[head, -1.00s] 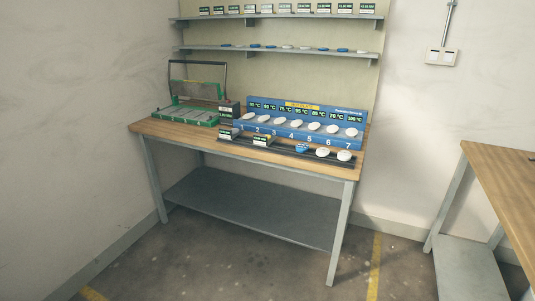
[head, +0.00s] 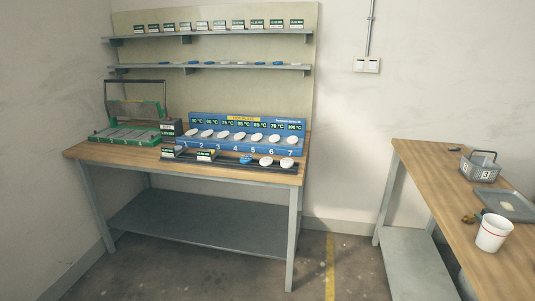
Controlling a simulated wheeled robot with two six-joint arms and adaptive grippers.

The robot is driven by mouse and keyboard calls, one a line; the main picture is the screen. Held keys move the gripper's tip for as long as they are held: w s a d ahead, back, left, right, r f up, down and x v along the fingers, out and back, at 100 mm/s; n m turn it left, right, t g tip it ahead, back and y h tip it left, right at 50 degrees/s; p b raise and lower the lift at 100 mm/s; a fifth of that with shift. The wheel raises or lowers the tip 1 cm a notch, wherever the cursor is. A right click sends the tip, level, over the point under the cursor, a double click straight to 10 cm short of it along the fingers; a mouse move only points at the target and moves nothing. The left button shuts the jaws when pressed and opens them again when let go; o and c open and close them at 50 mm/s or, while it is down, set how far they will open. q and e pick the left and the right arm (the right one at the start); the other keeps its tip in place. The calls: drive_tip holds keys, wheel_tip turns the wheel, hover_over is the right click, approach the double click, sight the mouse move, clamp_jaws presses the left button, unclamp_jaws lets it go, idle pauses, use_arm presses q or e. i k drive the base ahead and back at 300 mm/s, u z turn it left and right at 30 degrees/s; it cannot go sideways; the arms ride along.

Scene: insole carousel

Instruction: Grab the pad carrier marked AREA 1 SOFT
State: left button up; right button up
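No label reading AREA 1 SOFT is legible, so I cannot tell which thing is the pad carrier. A blue hot plate station (head: 245,145) with white oval pads and numbered places stands on the far wooden table. In front of it a dark rail (head: 228,162) bears small labelled boxes (head: 205,155), a blue piece (head: 246,159) and two white ovals (head: 266,162). A grey metal basket (head: 480,174) with white number tags stands on the right table. Neither of my grippers is in view.
A green press (head: 125,135) with a raised handle stands left on the far table (head: 85,152). Two wall shelves (head: 210,35) hold labelled displays and small pads. The right table (head: 440,195) also has a grey tray (head: 488,204) and a white cup (head: 493,233). The floor between the tables is clear.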

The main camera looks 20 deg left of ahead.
sight(208, 155)
drive_tip(key=z, duration=0.1)
drive_tip(key=i, duration=3.35)
drive_tip(key=u, duration=1.55)
